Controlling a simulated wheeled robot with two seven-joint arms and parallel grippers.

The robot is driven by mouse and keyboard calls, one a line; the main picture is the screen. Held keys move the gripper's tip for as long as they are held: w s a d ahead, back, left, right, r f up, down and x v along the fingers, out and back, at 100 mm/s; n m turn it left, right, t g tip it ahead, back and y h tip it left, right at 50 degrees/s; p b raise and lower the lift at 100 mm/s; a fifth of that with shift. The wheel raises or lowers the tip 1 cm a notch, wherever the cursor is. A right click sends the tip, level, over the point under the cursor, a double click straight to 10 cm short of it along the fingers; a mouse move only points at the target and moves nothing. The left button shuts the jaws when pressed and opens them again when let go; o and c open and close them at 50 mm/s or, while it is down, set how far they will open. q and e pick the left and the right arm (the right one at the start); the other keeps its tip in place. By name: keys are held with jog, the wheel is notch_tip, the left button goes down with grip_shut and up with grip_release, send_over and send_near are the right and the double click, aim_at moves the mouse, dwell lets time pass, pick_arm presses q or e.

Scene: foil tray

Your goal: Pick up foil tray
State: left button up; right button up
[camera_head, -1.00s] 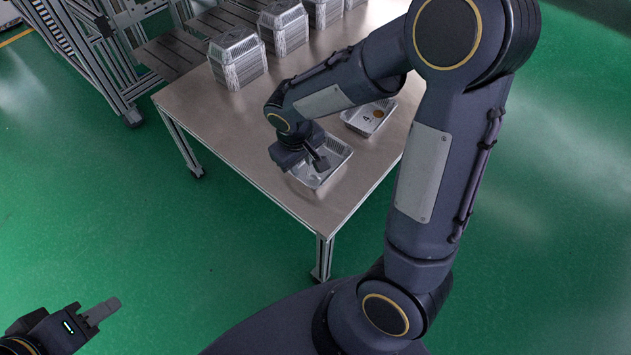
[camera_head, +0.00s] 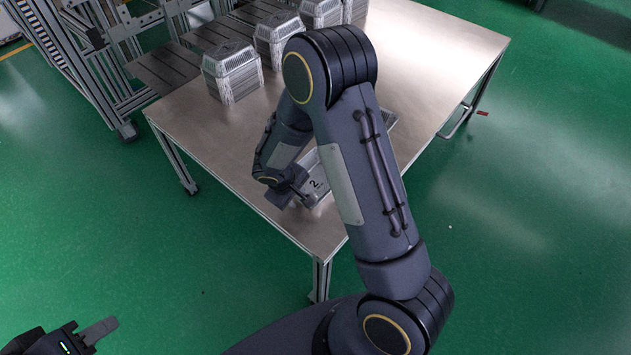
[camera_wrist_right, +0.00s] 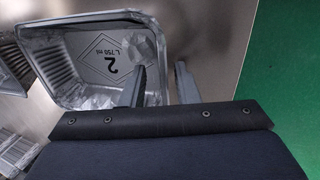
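A foil tray marked "2" (camera_head: 318,184) sits on the metal table near its front edge, partly hidden by my right arm. In the right wrist view the foil tray (camera_wrist_right: 85,97) shows from above, empty. My right gripper (camera_head: 297,197) is down at the tray's near side. In the right wrist view my right gripper (camera_wrist_right: 160,82) is open, one finger over the tray's inside and the other beyond its right wall, the rim between them. Whether they touch the wall cannot be told. My left gripper (camera_head: 100,330) is at the lower left, away from the table.
Several stacks of foil trays (camera_head: 232,74) stand along the back left of the table (camera_head: 215,135). A metal frame rack (camera_head: 90,60) stands at the left.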

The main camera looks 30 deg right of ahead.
jog(key=shift+f+b, duration=0.25)
jog(key=shift+b, duration=0.2)
dwell(0.5)
grip_shut()
